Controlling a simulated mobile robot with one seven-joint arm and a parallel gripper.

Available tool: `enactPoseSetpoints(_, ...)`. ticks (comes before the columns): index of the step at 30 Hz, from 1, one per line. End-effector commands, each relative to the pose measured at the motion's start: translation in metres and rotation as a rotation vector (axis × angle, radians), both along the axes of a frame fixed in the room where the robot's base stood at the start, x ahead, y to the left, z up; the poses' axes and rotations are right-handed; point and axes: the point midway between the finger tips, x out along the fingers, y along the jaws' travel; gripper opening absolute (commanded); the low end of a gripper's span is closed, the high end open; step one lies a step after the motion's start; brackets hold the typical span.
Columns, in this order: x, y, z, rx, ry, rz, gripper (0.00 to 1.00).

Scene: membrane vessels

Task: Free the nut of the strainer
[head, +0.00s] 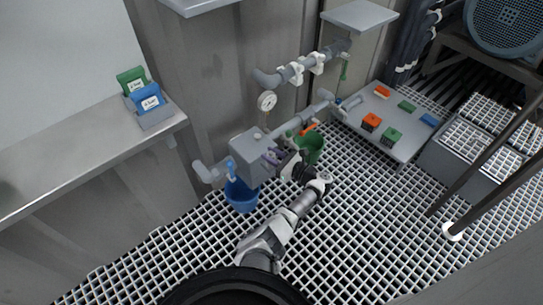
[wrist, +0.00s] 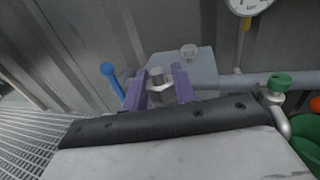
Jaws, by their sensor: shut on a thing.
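The strainer is a grey box-shaped body (head: 246,148) on the pipe run against the wall, in the middle of the head view. Its grey body also shows in the wrist view (wrist: 200,66). My gripper (head: 272,156) is at the front of the box. In the wrist view its two purple fingers (wrist: 159,88) stand on either side of a small grey nut (wrist: 156,76) with a pale wing or lever part, and are shut on it. The fingers hide part of the nut, and its thread cannot be seen.
A blue bucket (head: 241,195) stands below the strainer and a green bucket (head: 311,147) to its right. A blue-handled valve (wrist: 108,70) is left of my fingers, a green-capped one (wrist: 279,82) right. A pressure gauge (head: 267,101) is above.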

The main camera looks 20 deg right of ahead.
Motion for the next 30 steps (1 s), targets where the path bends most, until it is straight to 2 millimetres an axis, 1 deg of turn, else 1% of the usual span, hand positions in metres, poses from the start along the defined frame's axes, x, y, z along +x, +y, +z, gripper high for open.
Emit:
enactPoseSetpoints(1,-0.0001,-0.0020,-0.0029,0.001,-0.001,0.021,0.04)
enactPoseSetpoints(6,-0.0002,-0.0011,-0.0021,0.001,0.000,0.087,0.04)
enactPoseSetpoints(16,-0.0004,-0.0005,-0.0006,0.000,0.001,0.098,0.04)
enactPoseSetpoints(17,-0.0003,-0.0004,-0.0006,0.000,0.001,0.098,0.31)
enactPoseSetpoints(21,-0.0003,-0.0004,-0.0005,0.001,0.001,0.098,0.49)
enactPoseSetpoints(30,-0.0012,-0.0015,-0.0003,0.000,0.000,0.097,0.49)
